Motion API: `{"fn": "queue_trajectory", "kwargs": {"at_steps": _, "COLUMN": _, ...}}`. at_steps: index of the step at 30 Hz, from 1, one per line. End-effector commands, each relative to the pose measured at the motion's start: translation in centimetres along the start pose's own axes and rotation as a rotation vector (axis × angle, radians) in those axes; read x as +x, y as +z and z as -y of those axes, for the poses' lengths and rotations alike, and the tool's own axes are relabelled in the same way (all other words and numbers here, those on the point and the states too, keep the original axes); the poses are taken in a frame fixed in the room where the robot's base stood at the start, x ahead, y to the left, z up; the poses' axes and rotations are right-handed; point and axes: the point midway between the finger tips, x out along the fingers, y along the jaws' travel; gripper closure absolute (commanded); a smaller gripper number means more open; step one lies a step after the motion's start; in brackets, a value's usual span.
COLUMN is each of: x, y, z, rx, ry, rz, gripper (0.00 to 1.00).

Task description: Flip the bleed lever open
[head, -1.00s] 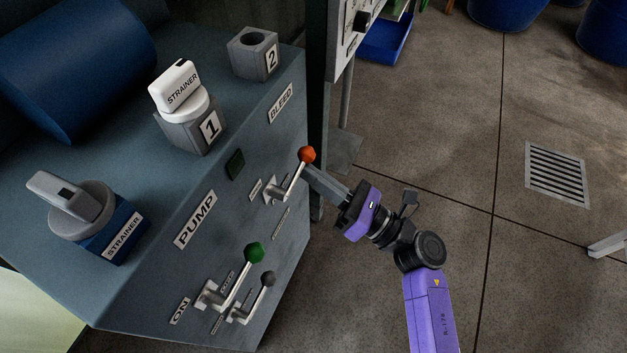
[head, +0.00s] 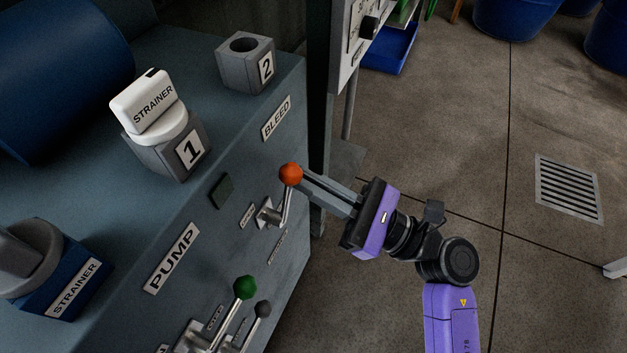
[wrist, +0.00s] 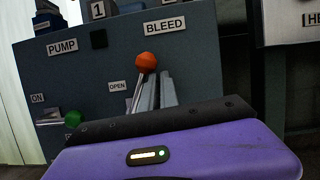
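The bleed lever has an orange knob (head: 290,173) on a metal shaft, on the front panel below the BLEED label (head: 276,118). Its knob points up and outward; it also shows in the wrist view (wrist: 146,60), with an OPEN label (wrist: 118,86) to its left. My gripper (head: 308,189) is at the right of the knob, its fingertips very close to it. In the wrist view the two fingers (wrist: 159,80) stand with a narrow gap, and the knob is just beyond and left of their tips. I cannot tell whether they touch. Nothing shows between the fingers.
A white strainer handle (head: 147,103) sits on block 1, beside empty block 2 (head: 246,68). A post (head: 318,110) stands behind. Floor at the right is open.

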Motion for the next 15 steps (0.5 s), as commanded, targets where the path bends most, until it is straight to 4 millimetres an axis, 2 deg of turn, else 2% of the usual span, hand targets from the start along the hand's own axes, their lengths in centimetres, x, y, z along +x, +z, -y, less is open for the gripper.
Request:
{"fn": "queue_trajectory", "kwargs": {"at_steps": 6, "x": 0.4, "y": 1.3, "z": -0.5, "rx": -0.003, "ry": -0.002, "rz": 0.008, "gripper": 1.00}}
{"fn": "queue_trajectory", "kwargs": {"at_steps": 15, "x": 0.6, "y": 1.7, "z": -1.1, "rx": -0.001, "ry": -0.003, "rz": 0.007, "gripper": 1.00}}
